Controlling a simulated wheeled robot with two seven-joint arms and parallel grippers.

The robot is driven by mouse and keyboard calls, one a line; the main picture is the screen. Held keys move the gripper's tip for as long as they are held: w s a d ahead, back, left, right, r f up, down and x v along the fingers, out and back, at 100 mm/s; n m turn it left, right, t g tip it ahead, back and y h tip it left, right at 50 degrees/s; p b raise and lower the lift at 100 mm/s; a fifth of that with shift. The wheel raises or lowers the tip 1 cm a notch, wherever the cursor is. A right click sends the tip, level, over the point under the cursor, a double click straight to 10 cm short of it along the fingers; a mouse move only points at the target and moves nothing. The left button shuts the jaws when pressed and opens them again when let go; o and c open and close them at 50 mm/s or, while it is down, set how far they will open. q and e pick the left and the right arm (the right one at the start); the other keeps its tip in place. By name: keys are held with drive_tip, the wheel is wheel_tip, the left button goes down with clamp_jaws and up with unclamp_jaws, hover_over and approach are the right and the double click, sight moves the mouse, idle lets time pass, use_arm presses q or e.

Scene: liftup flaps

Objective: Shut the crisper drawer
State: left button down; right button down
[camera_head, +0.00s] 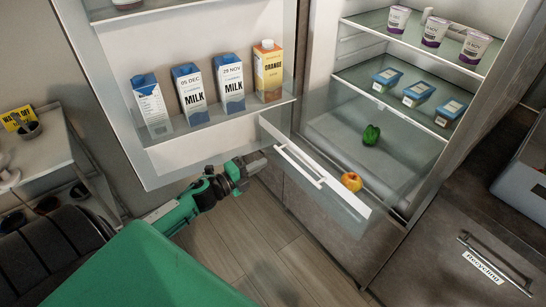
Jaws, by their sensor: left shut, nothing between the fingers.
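The crisper drawer (318,185) is at the bottom of the open fridge (425,165) and stands pulled out, its clear front and white handle (300,167) jutting past the shelves. A green pepper (371,135) and a yellow-red apple (351,181) lie in it. My left gripper (257,163) is shut and empty, just left of the drawer front and below the door's bottom edge. Whether it touches the drawer cannot be told. My right gripper is not in view.
The open fridge door (120,90) at the left holds milk cartons (194,95) and an orange juice carton (268,72). Fridge shelves hold cups (435,32) and blue tubs (420,92). A cabinet with a recycling handle (490,262) stands right. Bare floor (250,250) lies in front.

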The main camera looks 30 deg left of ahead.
sight(273, 157)
use_arm(q)
drive_tip(key=x, duration=0.5)
drive_tip(key=shift+w+d, duration=0.1)
drive_tip(key=shift+w, duration=0.15)
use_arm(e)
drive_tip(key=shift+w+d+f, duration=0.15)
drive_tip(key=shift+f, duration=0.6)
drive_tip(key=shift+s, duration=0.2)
